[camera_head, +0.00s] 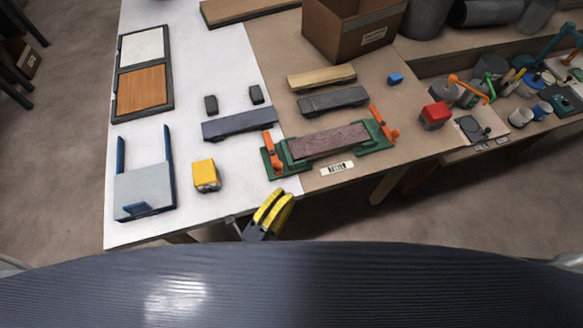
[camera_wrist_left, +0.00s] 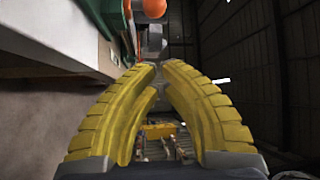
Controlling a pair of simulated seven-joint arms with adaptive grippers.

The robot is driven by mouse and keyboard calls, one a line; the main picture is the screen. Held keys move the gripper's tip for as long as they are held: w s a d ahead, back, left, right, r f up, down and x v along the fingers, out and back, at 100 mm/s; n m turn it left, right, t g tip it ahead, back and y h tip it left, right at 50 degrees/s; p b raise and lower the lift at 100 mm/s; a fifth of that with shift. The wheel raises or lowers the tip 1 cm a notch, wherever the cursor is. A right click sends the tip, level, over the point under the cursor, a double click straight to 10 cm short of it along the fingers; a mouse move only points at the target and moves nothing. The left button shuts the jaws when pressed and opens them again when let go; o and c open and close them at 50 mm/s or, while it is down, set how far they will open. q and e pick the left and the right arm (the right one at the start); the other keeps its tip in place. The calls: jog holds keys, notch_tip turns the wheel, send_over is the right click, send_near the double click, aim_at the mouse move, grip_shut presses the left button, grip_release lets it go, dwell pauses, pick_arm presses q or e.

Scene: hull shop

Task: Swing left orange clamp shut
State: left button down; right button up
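The left orange clamp (camera_head: 270,154) stands at the left end of a green fixture (camera_head: 292,167). A second orange clamp (camera_head: 383,123) is at the fixture's right end. A dark reddish-brown bar (camera_head: 328,141) lies in the fixture between them. My left gripper (camera_head: 277,194), with yellow fingers, is below the fixture's left end, near the table's front edge and apart from the clamp. In the left wrist view its fingertips (camera_wrist_left: 159,68) come together with nothing seen held. An orange rounded end (camera_wrist_left: 154,8) and green edge (camera_wrist_left: 112,18) show above them. My right gripper is not in view.
A yellow block (camera_head: 205,175) and a grey tray-like piece with blue arms (camera_head: 143,188) are left of the gripper. A dark blue bar (camera_head: 238,124) lies behind the left clamp. A label plate (camera_head: 337,168) is in front of the fixture. A red block (camera_head: 435,114) stands right.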

pick_arm(q)
jog(key=x, duration=1)
jog(key=shift+w, duration=0.15)
jog(key=shift+s+a+f, duration=0.1)
jog(key=shift+s+a, duration=0.05)
jog(key=shift+a, duration=0.45)
jog(key=shift+s+a+f, duration=0.1)
jog(key=shift+a+f, duration=0.05)
jog(key=shift+a, duration=0.45)
jog(key=shift+a+f, duration=0.15)
jog(key=shift+a, duration=0.65)
